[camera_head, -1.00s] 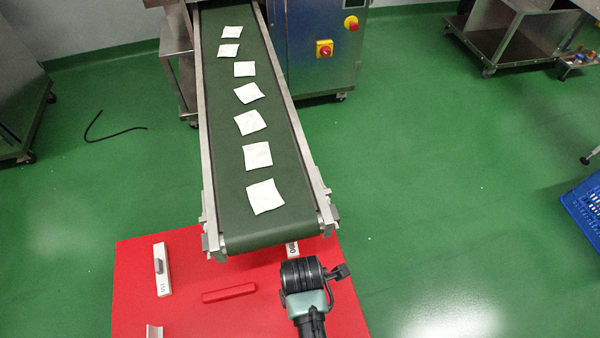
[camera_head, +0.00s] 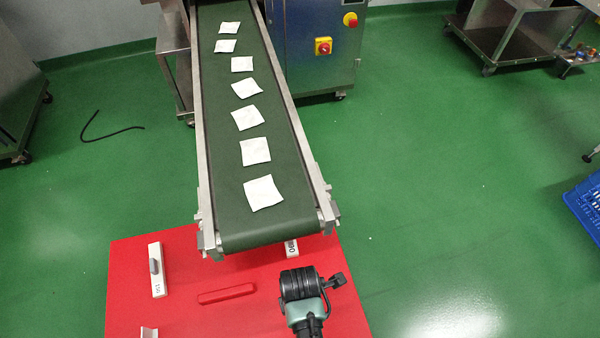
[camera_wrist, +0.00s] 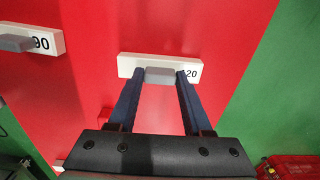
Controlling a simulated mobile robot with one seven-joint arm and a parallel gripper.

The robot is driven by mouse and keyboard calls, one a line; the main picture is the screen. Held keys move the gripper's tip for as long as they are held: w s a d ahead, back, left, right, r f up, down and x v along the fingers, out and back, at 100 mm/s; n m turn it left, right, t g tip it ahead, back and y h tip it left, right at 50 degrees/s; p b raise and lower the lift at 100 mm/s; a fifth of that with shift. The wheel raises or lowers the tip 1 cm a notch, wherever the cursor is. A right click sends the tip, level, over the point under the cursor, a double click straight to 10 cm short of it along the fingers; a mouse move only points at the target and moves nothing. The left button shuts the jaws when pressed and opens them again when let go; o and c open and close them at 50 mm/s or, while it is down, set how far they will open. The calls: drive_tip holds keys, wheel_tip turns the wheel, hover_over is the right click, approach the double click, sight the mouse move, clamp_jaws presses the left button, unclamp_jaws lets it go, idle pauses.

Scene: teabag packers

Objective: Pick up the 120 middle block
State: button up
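The 120 block (camera_wrist: 123,66) is a white bar on the red surface in the wrist view. A grey raised handle (camera_wrist: 160,76) sits at its middle, and the 20 of its label shows at the right end. My gripper (camera_wrist: 163,74) is open, its two dark blue fingers on either side of the handle. Whether the fingertips touch it is hard to tell. In the head view my wrist shows near the lower middle, but the fingers are hidden. A white labelled block (camera_head: 292,247) partly shows under the conveyor's end, its number unclear.
In the head view, another white block (camera_head: 158,280) and a red bar (camera_head: 226,294) lie on the red surface (camera_head: 195,325). The conveyor (camera_head: 265,229) carrying several white teabags overhangs it.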

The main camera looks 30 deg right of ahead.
clamp_jaws()
drive_tip(key=shift+r, duration=0.15)
